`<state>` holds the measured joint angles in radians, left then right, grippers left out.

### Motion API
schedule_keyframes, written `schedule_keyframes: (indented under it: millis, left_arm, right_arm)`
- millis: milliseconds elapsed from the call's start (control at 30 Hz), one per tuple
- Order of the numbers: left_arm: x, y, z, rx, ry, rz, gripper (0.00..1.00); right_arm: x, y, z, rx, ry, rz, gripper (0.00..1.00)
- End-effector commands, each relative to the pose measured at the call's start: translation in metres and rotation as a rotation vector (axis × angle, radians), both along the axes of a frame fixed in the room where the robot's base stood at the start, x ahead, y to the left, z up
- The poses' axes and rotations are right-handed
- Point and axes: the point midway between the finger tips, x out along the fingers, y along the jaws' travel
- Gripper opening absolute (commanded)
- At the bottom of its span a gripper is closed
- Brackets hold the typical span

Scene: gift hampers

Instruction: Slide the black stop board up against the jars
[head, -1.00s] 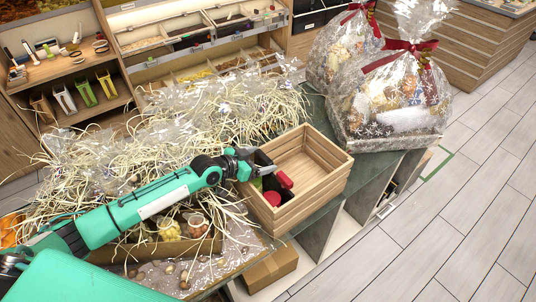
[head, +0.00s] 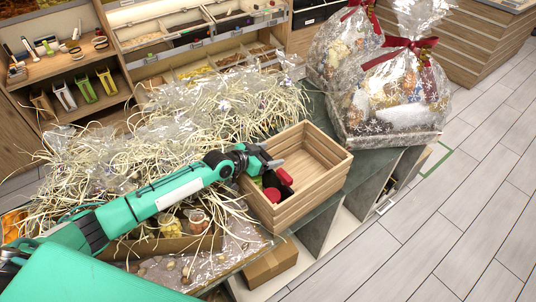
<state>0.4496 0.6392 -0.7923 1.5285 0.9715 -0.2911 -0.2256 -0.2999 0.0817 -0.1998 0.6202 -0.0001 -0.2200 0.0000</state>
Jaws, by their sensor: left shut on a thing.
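The open wooden crate (head: 318,187) stands on the table's right corner. Jars with red lids, one lid (head: 284,177) farther back and one lid (head: 272,194) nearer, are inside its left end. My left gripper (head: 271,163) reaches over the crate's left side, just behind the lids, and is shut. A dark strip, seemingly the black stop board (head: 270,180), shows beneath it, close to the lids. The gripper and shadow hide most of it, so I cannot tell whether it touches the jars. My right gripper is not in view.
Straw and clear wrap (head: 215,110) cover the table to the left. A cardboard tray with small jars (head: 170,246) lies in front of the straw. Wrapped hampers with red bows (head: 390,95) stand behind the crate. The crate's right part is empty.

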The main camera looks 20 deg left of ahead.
Motion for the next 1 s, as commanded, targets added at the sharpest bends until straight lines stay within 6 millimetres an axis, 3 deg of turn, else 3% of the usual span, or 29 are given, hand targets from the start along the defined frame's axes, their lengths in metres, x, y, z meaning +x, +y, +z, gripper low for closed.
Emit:
schedule_keyframes:
  millis: [200,433,467,500,833,1000]
  left_arm:
    - [-0.004,0.003,-0.002,0.000,0.000,0.000,0.32]
    - [-0.004,0.003,0.000,0.000,0.001,0.000,0.32]
    - [-0.004,0.003,0.000,0.000,0.001,0.000,0.74]
    - [-0.004,0.003,0.000,0.000,0.001,0.000,0.82]
    - [-0.005,0.004,0.000,0.000,0.001,0.000,0.82]
    - [-0.016,0.013,0.004,0.001,0.001,0.000,0.82]
  right_arm:
    - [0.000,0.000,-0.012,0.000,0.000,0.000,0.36]
    - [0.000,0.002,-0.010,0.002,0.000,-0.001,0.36]
    - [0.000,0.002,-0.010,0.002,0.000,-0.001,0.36]
    - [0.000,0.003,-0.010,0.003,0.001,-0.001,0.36]
    - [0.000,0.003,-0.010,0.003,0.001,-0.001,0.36]
    - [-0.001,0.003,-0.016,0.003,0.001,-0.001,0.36]
